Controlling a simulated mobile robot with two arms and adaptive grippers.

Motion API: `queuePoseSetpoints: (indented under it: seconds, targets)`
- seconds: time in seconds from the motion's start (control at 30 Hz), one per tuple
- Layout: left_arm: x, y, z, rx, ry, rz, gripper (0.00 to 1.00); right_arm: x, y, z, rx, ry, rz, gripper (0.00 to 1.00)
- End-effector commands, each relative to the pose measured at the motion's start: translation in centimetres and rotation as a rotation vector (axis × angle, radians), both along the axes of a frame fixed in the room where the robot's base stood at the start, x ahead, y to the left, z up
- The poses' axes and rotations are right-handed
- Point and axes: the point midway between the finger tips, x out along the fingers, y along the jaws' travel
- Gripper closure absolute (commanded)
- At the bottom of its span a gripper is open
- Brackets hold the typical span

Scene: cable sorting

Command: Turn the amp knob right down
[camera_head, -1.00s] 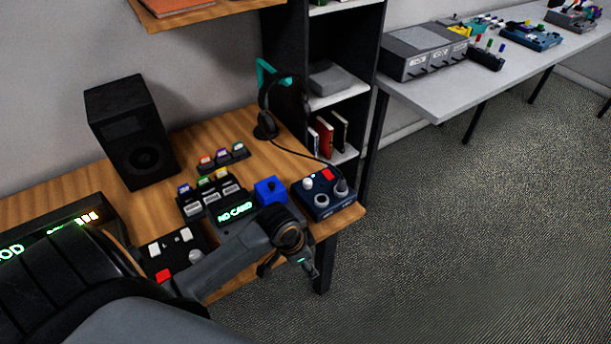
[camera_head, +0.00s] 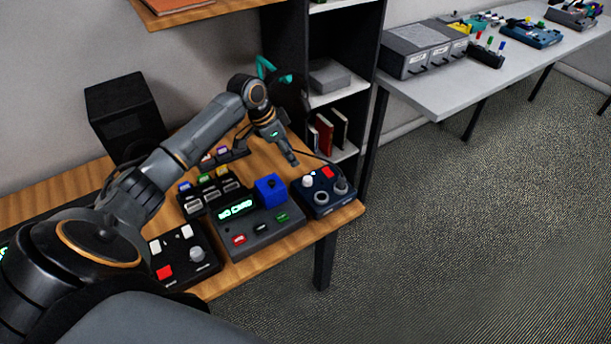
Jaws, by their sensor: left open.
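A dark blue box (camera_head: 325,208), which looks like the amp, sits at the right end of the wooden desk. On its top are a white knob (camera_head: 308,181), a red button (camera_head: 327,172) and two grey round parts, one at the front (camera_head: 320,198) and one at the right (camera_head: 341,187). I cannot tell which is the amp knob or read its setting. My left gripper (camera_head: 292,159) points down just behind the box, above the desk and apart from the knobs. It is open and looks empty, its fingers small in view. My right gripper is not in view.
A "NO CARD" console (camera_head: 258,232) with a blue block (camera_head: 271,190) stands left of the amp. A control box (camera_head: 182,258) is farther left. A black speaker (camera_head: 124,118) and a headset stand (camera_head: 268,70) are behind. A shelf (camera_head: 340,95) borders the right.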

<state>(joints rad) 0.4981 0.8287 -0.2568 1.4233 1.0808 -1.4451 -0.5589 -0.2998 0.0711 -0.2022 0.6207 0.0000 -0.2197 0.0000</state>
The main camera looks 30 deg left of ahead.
Motion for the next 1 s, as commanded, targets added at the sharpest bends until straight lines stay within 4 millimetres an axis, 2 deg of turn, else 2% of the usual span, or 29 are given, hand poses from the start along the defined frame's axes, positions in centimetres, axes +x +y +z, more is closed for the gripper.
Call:
queuePoseSetpoints:
  seconds: [0.5, 0.7, 1.0]
  targets:
    - [3.1, -2.5, -9.5, 0.0, 0.002, 0.001, 0.5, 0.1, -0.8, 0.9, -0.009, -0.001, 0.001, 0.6]
    - [3.7, -2.9, -11.3, 0.0, 0.002, 0.0, 0.5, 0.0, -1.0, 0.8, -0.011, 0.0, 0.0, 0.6]
    - [3.8, -3.0, -11.7, 0.003, 0.001, -0.001, 0.5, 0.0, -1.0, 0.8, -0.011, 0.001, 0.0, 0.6]
